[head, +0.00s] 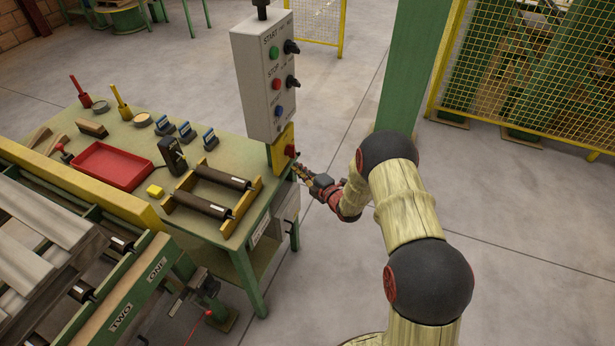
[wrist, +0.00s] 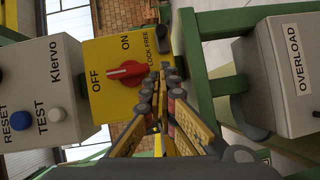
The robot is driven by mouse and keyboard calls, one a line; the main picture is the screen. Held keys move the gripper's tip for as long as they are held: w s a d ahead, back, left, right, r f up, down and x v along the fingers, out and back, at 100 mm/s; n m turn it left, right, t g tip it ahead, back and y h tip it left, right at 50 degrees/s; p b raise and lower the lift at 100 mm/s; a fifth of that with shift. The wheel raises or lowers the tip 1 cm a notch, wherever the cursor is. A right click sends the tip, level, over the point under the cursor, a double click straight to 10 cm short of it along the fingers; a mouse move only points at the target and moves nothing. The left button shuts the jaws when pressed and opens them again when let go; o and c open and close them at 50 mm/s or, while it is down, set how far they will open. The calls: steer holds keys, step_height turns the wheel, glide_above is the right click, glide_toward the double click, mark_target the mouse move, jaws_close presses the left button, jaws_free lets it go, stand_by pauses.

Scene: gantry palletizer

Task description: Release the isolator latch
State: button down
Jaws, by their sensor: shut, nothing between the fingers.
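The yellow isolator box (head: 279,153) is mounted at the table's right end, below the grey control box. In the wrist view its yellow face (wrist: 98,55) reads OFF, ON and LOCK FREE, with a red rotary handle (wrist: 125,74) in the middle. A dark grey piece (wrist: 163,39) stands at the face's edge by LOCK FREE; it may be the latch, but I cannot tell its state. My gripper (head: 298,170) is shut and empty just right of the isolator. In the wrist view its fingertips (wrist: 167,68) are close beside the LOCK FREE edge; contact is unclear.
The grey control box (head: 264,75) with buttons and black knobs stands above the isolator. A grey OVERLOAD box (wrist: 293,75) is nearby, beside green framing. The green table (head: 240,240) carries a red tray (head: 112,165) and rollers. Floor to the right is clear.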

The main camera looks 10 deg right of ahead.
steer(key=w, duration=0.3)
steer(key=w+d, duration=0.1)
steer(key=shift+w+f+b, duration=0.15)
steer(key=shift+f+b, duration=0.2)
steer(key=shift+b, duration=0.05)
steer(key=shift+w+d, duration=0.1)
steer(key=shift+w+d+r+b, duration=0.1)
steer(key=shift+w+d+b, duration=0.45)
steer(key=shift+w+b, duration=0.4)
steer(key=shift+s, duration=0.1)
